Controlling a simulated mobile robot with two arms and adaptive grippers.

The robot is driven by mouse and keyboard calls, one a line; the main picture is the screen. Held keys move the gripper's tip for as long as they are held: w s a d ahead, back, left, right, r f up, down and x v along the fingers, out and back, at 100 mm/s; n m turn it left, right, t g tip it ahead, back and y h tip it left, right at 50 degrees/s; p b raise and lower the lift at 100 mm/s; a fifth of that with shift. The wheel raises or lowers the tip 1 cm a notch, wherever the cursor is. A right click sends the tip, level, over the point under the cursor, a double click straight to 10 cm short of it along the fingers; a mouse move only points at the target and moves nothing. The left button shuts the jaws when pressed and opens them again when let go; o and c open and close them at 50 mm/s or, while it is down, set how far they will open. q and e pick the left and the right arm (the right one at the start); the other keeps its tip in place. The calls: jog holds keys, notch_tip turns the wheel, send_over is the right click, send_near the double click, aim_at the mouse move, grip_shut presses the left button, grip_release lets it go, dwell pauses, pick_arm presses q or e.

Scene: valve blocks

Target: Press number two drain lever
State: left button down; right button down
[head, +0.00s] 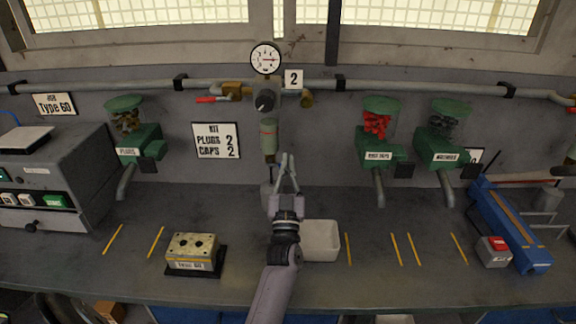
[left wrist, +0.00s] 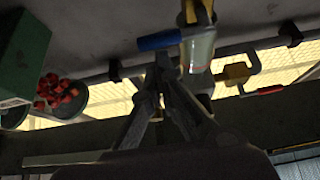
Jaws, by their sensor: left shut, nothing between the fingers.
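The number two sign (head: 293,79) hangs on the pipe beside the gauge (head: 266,58). Below the gauge hangs the filter bowl (head: 268,137), upright. In the left wrist view, which looks upward, a blue lever (left wrist: 160,40) sticks out sideways from the bottom end of that unit (left wrist: 198,50). I cannot make out the blue lever in the head view. My left gripper (head: 287,163) is shut and empty, just below and right of the bowl. In the left wrist view its fingertips (left wrist: 165,62) appear close to the lever; contact cannot be told. My right gripper is not in view.
A red-handled valve (head: 212,99) sits left of the gauge. Green dispensers (head: 380,145) flank the unit. A white bin (head: 322,240) stands on the bench right of my wrist, and a yellow valve block (head: 193,252) to its left. The bench between has free room.

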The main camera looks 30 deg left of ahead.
pick_arm(q)
jog(key=shift+f+m+h, duration=0.2)
jog(key=shift+m+h, duration=0.2)
jog(key=shift+m, duration=0.2)
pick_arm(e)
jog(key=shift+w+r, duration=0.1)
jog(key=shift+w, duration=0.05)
pick_arm(q)
jog(key=shift+f+m+t+h, duration=0.2)
jog(key=shift+m+t+h, duration=0.15)
jog(key=shift+m, duration=0.45)
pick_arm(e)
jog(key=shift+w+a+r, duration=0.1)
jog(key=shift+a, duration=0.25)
